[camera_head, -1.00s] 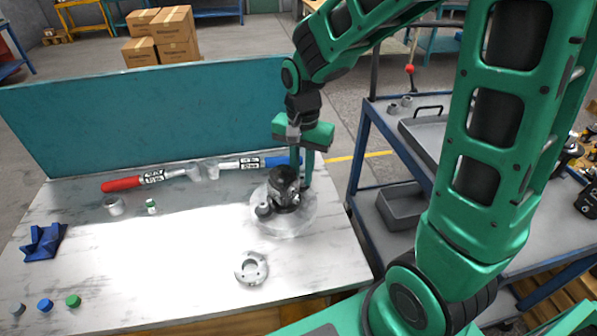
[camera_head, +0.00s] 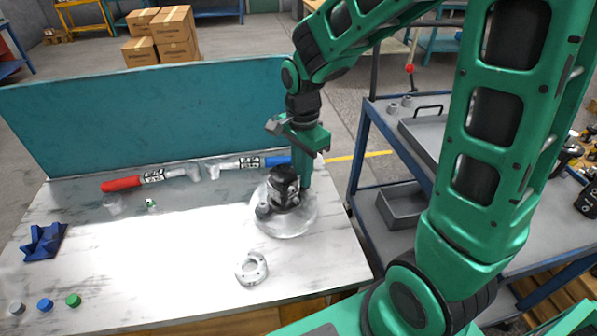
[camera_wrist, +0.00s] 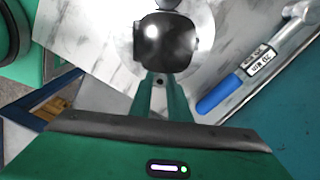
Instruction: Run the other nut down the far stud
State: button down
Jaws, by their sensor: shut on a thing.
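The dark hydraulic motor (camera_head: 284,190) stands on a pale round base (camera_head: 293,225) near the right end of the bench. It also shows as a black rounded body in the wrist view (camera_wrist: 166,42). My gripper (camera_head: 304,184) points down at the motor's far right side. Its green fingers are close together beside the body in the wrist view (camera_wrist: 160,82). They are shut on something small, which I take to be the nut. The nut and the far stud are hidden by the fingers and the motor, so I cannot see how far down the nut sits.
A red-handled wrench (camera_head: 135,183) and a blue-handled wrench (camera_head: 240,165) lie along the back of the bench, before a teal panel (camera_head: 150,115). A pale flange ring (camera_head: 252,268) lies in front of the motor. A blue cart (camera_head: 365,150) stands to the right. The bench's middle is clear.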

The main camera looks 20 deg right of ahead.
jog(key=m, duration=0.4)
jog(key=c, duration=1.9)
grip_release()
jog(key=shift+o, duration=0.2)
jog(key=n, duration=1)
